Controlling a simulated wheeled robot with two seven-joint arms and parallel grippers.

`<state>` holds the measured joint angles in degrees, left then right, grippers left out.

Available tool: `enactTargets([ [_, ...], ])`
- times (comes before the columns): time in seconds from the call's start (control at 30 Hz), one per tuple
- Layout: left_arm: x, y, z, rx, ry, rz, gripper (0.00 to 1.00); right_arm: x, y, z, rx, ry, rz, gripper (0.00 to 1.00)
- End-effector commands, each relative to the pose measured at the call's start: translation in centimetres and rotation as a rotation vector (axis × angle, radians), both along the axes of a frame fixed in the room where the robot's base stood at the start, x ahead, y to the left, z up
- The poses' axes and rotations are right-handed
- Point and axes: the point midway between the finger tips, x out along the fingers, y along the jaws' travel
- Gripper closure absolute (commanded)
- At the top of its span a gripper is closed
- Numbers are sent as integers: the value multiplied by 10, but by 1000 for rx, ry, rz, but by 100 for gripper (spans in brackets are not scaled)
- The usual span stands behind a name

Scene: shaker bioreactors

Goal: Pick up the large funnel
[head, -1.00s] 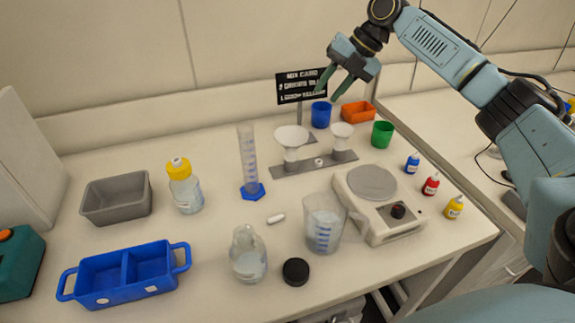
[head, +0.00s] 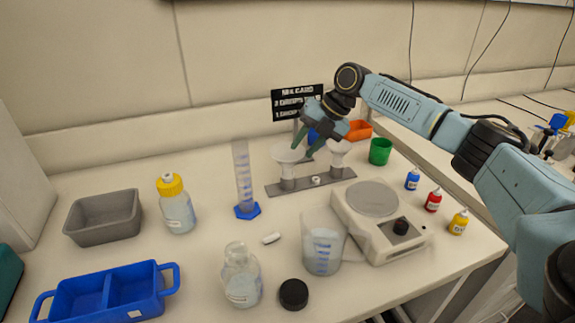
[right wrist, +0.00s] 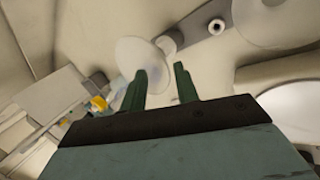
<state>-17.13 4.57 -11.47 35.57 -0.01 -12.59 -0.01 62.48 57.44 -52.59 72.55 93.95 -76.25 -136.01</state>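The large funnel (head: 287,153) is white and wide-mouthed. It sits upright in the left place of a grey holder bar (head: 316,183) in the head view. A smaller white funnel (head: 338,153) stands in the right place, partly behind my gripper. My right gripper (head: 303,148) is open and empty, its fingers pointing down by the large funnel's right rim. Contact cannot be told. In the right wrist view the open fingers (right wrist: 160,82) show with a gap between them, near a pale funnel disc (right wrist: 140,57). My left gripper is not in view.
A graduated cylinder (head: 244,180) stands left of the holder. A sign (head: 296,102), a blue cup (head: 313,137) and an orange tray (head: 358,130) are behind it. A green cup (head: 380,151) is to the right. A balance (head: 378,220) and beaker (head: 323,247) stand in front.

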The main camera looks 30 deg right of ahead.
Motion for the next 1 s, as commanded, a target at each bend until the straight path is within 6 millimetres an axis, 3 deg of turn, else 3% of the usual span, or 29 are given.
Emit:
enactTargets([
  [0.23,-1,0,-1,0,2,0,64,10,11,-34,0,2,1,69],
  [0.57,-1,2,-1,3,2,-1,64,12,14,-40,1,1,1,69],
  [0.8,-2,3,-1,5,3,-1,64,12,14,-40,0,1,1,100],
  [1.0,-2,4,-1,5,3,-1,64,12,13,-40,0,2,0,100],
])
